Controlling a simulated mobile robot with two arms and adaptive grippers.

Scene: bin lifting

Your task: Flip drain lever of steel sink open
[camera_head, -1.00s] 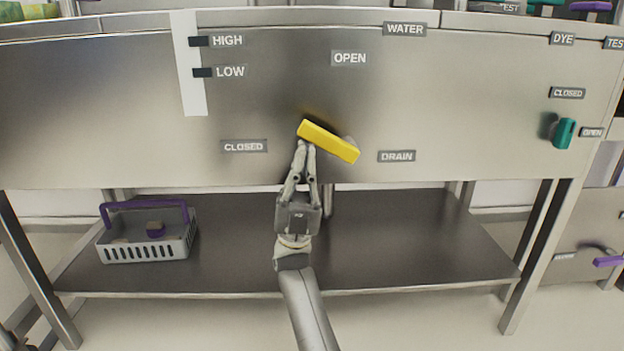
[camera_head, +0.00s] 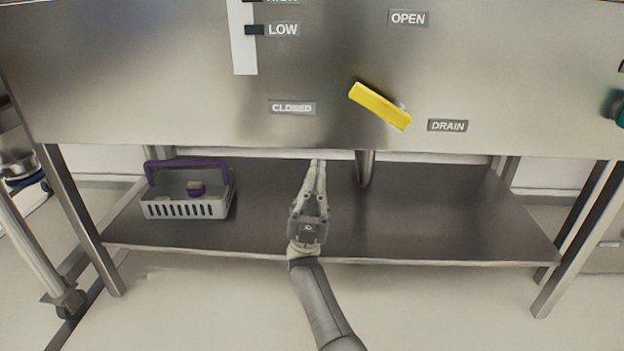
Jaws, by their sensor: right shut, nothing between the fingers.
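The yellow drain lever (camera_head: 380,106) sits on the front panel of the steel sink (camera_head: 190,110). It is tilted, its left end higher than its right end. The OPEN label (camera_head: 408,18) is above it and the CLOSED label (camera_head: 292,108) is to its left. The DRAIN label (camera_head: 447,126) is to its lower right. My right gripper (camera_head: 318,163) is shut and empty. It points up, below and left of the lever and apart from it. My left gripper is not in view.
A grey basket (camera_head: 187,209) with a purple handle stands on the lower shelf (camera_head: 430,215). A drain pipe (camera_head: 365,170) hangs under the sink behind my gripper. A teal knob (camera_head: 617,108) is at the right edge. A wheeled stand (camera_head: 50,270) is at the left.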

